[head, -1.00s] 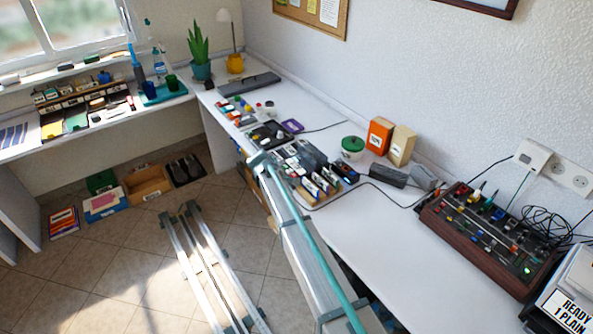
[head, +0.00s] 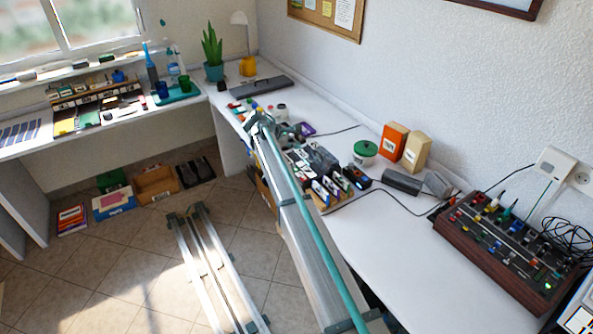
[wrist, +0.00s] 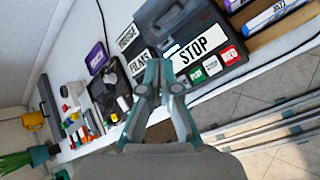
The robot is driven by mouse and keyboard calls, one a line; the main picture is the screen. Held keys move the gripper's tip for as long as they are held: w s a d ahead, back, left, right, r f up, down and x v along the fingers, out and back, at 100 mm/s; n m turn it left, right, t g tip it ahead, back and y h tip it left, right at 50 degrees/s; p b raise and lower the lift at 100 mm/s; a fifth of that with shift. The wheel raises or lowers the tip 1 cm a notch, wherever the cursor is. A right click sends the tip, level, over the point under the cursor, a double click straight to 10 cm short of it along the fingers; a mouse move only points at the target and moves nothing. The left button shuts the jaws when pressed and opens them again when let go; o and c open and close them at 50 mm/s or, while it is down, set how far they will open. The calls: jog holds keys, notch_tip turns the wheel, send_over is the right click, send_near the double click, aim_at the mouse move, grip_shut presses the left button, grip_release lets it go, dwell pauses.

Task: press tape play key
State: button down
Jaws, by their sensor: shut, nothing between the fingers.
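The tape player is a dark grey box (wrist: 200,28) in the upper middle of the wrist view, with white labels such as STOP (wrist: 190,50). A row of small keys lies along its near edge: a green one (wrist: 196,75), a white one (wrist: 212,66) and a red one (wrist: 229,56). Their small markings are too blurred for me to tell which is play. The player also shows in the head view (head: 322,160), partly behind my arm. My gripper (wrist: 160,68) is shut and empty, left of the keys in the wrist view; in the head view it (head: 262,122) is beyond the player.
Cassette cases (head: 328,188) stand close beside the player. A black tray with small items (wrist: 110,90) lies to its left in the wrist view. A green-lidded tub (head: 365,150) and orange box (head: 394,140) stand behind. The counter before the mixer (head: 500,240) is clear.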

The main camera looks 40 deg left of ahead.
aim_at(295, 170)
jog(key=shift+f, duration=0.15)
jog(key=shift+f+b, duration=1.8)
jog(key=shift+f, duration=2.5)
jog(key=shift+f, duration=0.2)
jog(key=shift+f, duration=0.2)
jog(key=shift+f, duration=0.45)
jog(key=shift+r, duration=0.15)
jog(key=shift+r+p, duration=0.3)
jog(key=shift+r, duration=0.4)
jog(key=shift+r, duration=0.1)
jog(key=shift+r+p, duration=1.1)
jog(key=shift+r, duration=1.3)
